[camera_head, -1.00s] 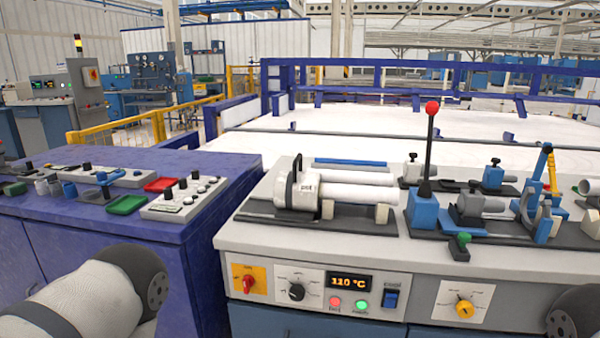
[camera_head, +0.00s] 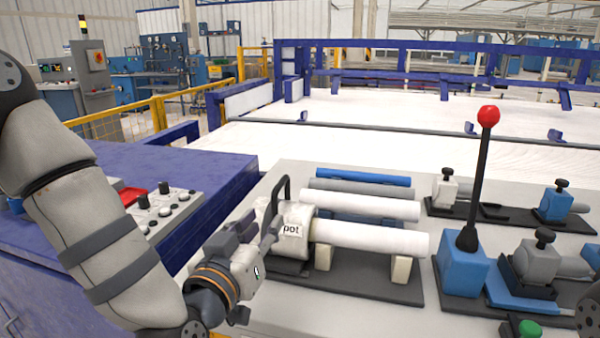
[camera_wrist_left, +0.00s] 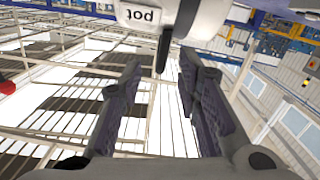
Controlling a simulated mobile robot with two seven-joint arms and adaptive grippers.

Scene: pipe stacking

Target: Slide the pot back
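The pot (camera_head: 296,247) is a whitish cylinder with a "pot" label and a dark upright handle (camera_head: 284,191). It sits at the left end of a white pipe (camera_head: 370,238) on the bench fixture. My left gripper (camera_head: 258,232) is just left of the pot, beside its handle. In the left wrist view the left gripper (camera_wrist_left: 162,62) is open, its fingers apart. The dark handle (camera_wrist_left: 163,50) appears between the fingertips there, with the pot's label (camera_wrist_left: 138,15) above. I cannot tell whether they touch. My right gripper is not in view.
A second white pipe (camera_head: 370,205) and a blue bar (camera_head: 362,177) lie behind. A lever with a red knob (camera_head: 488,116) and clamps (camera_head: 540,262) stand to the right. A purple cabinet (camera_head: 215,190) with a control panel is at the left.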

